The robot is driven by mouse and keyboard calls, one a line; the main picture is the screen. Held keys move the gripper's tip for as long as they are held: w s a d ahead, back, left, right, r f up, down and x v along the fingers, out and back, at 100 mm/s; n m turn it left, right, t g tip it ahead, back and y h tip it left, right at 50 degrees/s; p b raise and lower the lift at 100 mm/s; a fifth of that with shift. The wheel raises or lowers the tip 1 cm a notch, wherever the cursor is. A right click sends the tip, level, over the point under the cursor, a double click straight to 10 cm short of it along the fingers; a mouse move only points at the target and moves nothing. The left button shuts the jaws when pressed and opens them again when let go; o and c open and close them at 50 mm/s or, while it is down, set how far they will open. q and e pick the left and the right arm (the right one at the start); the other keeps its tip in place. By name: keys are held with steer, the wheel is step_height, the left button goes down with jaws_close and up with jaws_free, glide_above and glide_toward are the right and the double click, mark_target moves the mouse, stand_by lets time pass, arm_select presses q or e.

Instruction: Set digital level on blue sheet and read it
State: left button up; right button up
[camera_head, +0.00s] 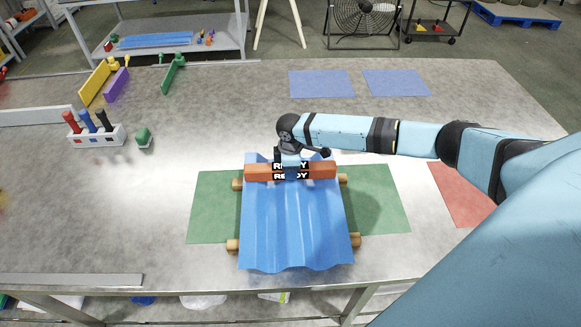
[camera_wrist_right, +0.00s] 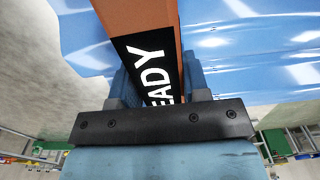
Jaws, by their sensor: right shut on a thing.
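The blue corrugated sheet (camera_head: 292,225) lies across two wooden battens (camera_head: 234,245) on a green mat (camera_head: 212,205). The orange digital level (camera_head: 258,172) lies crosswise at the far end of the sheet, and its black display shows "READY". My right gripper (camera_head: 291,168) is shut on the middle of the level from above. In the right wrist view the level (camera_wrist_right: 125,15) runs between the fingers (camera_wrist_right: 160,85), with the blue sheet (camera_wrist_right: 240,50) just beyond it. I cannot tell whether the level's underside touches the sheet. My left gripper is not in view.
A white rack (camera_head: 98,137) with red, blue and black tools and a small green object (camera_head: 143,138) stand at the left. Yellow, purple and green pieces (camera_head: 174,73) lie at the far left. Two flat blue mats (camera_head: 321,84) lie at the back, a red mat (camera_head: 455,195) at right.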

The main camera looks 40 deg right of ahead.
steer(key=o, duration=1.2)
step_height(320, 180, up, 14)
steer(key=shift+f+b, duration=0.1)
steer(key=shift+b, duration=0.35)
steer(key=shift+s, duration=0.1)
